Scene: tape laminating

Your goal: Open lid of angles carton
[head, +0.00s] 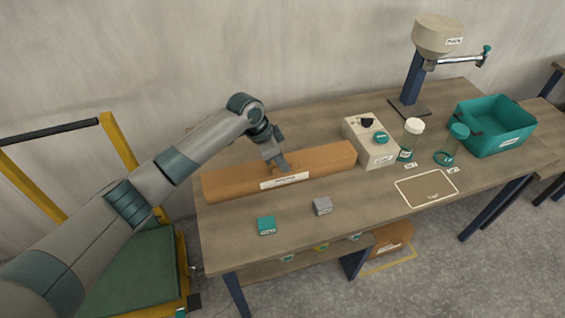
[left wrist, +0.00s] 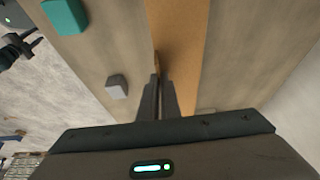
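The angles carton (head: 330,161) is a long brown box with a white label on its front, lying along the back left of the table. Its top looks closed. My left gripper (head: 284,166) points down at the carton's front upper edge, near mid-length. In the left wrist view, the narrow fingers (left wrist: 159,80) meet the edge of the brown carton (left wrist: 182,35), close together. A small brown piece shows at their tips; whether they are clamped on it is unclear. My right gripper (left wrist: 27,44) shows only at the left wrist view's edge, its fingers apart, away from the carton.
A teal block (head: 266,225) and a grey block (head: 322,206) sit in front of the carton. A beige box (head: 372,145) with knobs stands close to its right end. Jars, a marked mat (head: 427,202) and a teal bin (head: 513,145) are farther right.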

